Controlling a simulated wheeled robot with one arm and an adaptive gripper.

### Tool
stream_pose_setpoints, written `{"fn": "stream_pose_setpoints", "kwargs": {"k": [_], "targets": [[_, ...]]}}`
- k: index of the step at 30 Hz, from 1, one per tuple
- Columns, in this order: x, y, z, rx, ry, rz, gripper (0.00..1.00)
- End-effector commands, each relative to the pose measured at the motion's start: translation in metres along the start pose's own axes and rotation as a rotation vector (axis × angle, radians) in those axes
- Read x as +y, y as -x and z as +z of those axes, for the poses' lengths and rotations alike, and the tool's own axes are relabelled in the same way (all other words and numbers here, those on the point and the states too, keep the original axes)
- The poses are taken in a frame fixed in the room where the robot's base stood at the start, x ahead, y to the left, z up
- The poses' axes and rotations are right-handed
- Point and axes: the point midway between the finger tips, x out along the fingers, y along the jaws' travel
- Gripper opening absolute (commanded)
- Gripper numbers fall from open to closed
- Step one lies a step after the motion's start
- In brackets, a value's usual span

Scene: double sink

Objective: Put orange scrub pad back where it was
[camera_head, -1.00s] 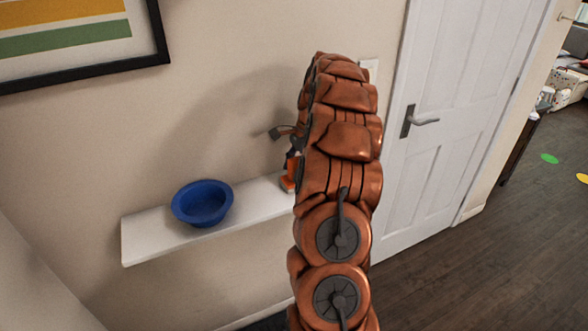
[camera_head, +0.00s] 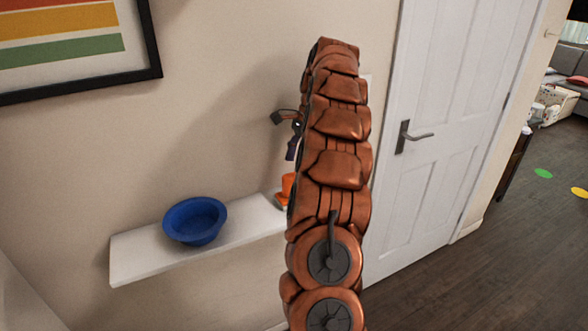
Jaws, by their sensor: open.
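The orange scrub pad (camera_head: 287,187) is on the right part of the white wall shelf (camera_head: 140,262). My copper-coloured arm hides its right side, so its full shape does not show. My gripper (camera_head: 284,136) shows as small dark fingers at the left edge of the arm. It is open, above the pad and apart from it, with bare wall between them. Part of the gripper is hidden behind the arm.
A blue bowl (camera_head: 195,221) stands on the left half of the shelf, with clear shelf between it and the pad. A framed picture (camera_head: 75,50) hangs at upper left. A white door (camera_head: 440,120) is right of the arm.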

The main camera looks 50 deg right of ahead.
Motion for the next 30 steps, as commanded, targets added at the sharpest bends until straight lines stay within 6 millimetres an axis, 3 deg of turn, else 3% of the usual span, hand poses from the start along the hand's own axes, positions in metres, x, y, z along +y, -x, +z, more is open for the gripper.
{"fn": "stream_pose_setpoints", "kwargs": {"k": [9, 23, 26, 30], "targets": [[0.001, 0.03, 0.001, 0.001, -0.001, 0.001, 0.56], [0.001, 0.036, 0.001, -0.001, 0.001, 0.003, 0.56], [0.002, 0.036, 0.01, -0.001, 0.028, 0.007, 0.56], [0.008, 0.033, 0.046, -0.003, 0.137, 0.027, 0.56]]}}
